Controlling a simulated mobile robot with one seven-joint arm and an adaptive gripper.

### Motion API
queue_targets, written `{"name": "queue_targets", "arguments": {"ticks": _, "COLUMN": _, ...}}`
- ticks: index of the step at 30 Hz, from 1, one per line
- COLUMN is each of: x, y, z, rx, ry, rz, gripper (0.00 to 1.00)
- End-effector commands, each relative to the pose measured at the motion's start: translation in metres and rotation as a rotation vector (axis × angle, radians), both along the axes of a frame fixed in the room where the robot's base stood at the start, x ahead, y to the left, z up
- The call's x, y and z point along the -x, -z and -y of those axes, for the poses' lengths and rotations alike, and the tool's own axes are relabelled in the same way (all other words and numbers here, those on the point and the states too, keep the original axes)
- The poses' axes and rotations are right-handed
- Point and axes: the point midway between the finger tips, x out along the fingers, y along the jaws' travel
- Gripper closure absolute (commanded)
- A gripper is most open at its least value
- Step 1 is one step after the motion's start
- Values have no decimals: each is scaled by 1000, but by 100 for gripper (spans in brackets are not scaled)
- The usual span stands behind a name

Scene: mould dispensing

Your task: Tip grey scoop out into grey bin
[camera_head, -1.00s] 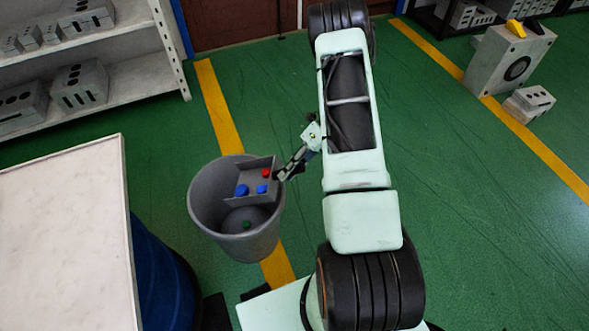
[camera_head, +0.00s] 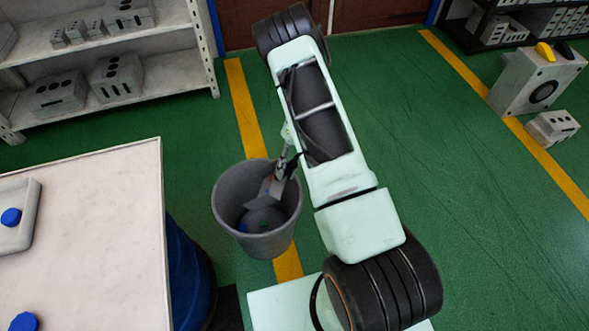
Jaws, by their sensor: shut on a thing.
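The grey bin (camera_head: 228,200) stands on the green floor, open at the top. The grey scoop (camera_head: 267,189) is tilted steeply over the bin's opening, at its upper right. My gripper (camera_head: 285,168) is shut on the scoop, above the bin's right rim; its fingertips are small and partly hidden. No pieces show on the visible part of the scoop. Inside the bin, a blue piece (camera_head: 243,228) and a green piece (camera_head: 264,226) show low down. The rest of the bin's contents is hidden.
A white table (camera_head: 100,225) stands at the left, with a blue drum (camera_head: 187,270) beside it. Shelves (camera_head: 150,85) hold grey blocks behind. Floor to the right is clear up to a boxy machine (camera_head: 535,80).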

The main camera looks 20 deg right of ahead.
Motion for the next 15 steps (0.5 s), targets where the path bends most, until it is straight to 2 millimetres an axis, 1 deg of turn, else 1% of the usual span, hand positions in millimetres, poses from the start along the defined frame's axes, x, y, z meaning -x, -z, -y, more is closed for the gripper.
{"name": "queue_targets", "arguments": {"ticks": 1, "x": -3, "y": -6, "z": -6, "rx": 21, "ry": -7, "rz": -10, "gripper": 100}}
{"name": "queue_targets", "arguments": {"ticks": 2, "x": -4, "y": -7, "z": -8, "rx": 32, "ry": -7, "rz": -16, "gripper": 100}}
{"name": "queue_targets", "arguments": {"ticks": 15, "x": -24, "y": -20, "z": -42, "rx": 200, "ry": -6, "rz": -113, "gripper": 100}}
